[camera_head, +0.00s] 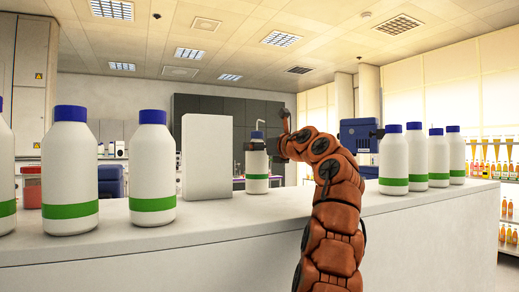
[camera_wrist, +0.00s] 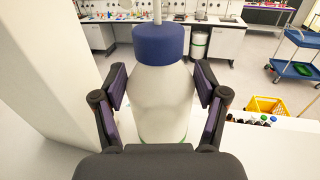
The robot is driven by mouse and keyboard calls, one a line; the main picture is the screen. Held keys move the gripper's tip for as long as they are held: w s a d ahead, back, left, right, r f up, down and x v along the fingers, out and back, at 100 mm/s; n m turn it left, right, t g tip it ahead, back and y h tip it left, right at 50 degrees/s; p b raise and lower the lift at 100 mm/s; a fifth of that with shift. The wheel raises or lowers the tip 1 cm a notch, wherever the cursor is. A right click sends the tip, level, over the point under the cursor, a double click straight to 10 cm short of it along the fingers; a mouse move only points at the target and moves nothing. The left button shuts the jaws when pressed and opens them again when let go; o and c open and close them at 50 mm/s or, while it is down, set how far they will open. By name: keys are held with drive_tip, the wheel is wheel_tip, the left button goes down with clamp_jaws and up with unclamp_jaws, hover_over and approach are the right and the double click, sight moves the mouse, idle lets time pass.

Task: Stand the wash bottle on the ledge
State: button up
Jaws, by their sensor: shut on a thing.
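The wash bottle (camera_head: 257,170) is white with a blue cap, a thin pale spout and a green band low down. It is upright at the back of the white ledge (camera_head: 245,215), right of a white block. My gripper (camera_head: 257,145) is shut around its upper body. In the wrist view the wash bottle (camera_wrist: 160,95) stands between the two fingers of my gripper (camera_wrist: 160,92), and its base is mostly hidden by the gripper body. I cannot tell whether its base touches the ledge.
The tall white block (camera_head: 207,157) stands close left of the wash bottle. Several white bottles with blue caps stand at left, such as this bottle (camera_head: 152,170), and more at right, such as this bottle (camera_head: 393,162). The ledge between the block and the right bottles is otherwise clear.

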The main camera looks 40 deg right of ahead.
drive_tip(key=shift+f, duration=0.1)
drive_tip(key=o, duration=1.8)
drive_tip(key=shift+s, duration=0.25)
drive_tip(key=s+a+b, duration=0.1)
drive_tip(key=s+b, duration=0.3)
drive_tip(key=s, duration=0.7)
drive_tip(key=shift+s+a+b, duration=0.2)
drive_tip(key=shift+s+b, duration=0.1)
drive_tip(key=shift+b, duration=0.1)
